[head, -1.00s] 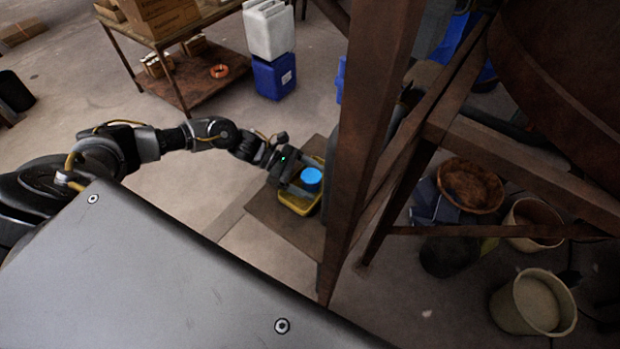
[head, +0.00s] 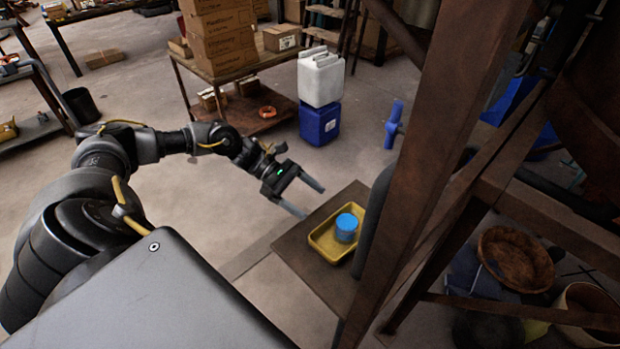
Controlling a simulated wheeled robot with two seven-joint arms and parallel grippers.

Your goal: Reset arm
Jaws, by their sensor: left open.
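My left gripper (head: 312,199) is open and empty. It hangs to the left of and above a yellow tray (head: 321,243), apart from it. A blue round container (head: 346,228) stands upright in the tray, toward its right side. The tray lies on a flat brown board or platform (head: 297,246) beside a rusty steel post. My left arm (head: 165,145) reaches in from the left, bent, with its forearm roughly level. My right gripper is not in view.
A rusty post (head: 425,150) and frame stand right of the tray. White (head: 321,77) and blue (head: 321,122) jerrycans stand stacked behind, near a table with cardboard boxes (head: 222,40). Open floor lies left of the tray.

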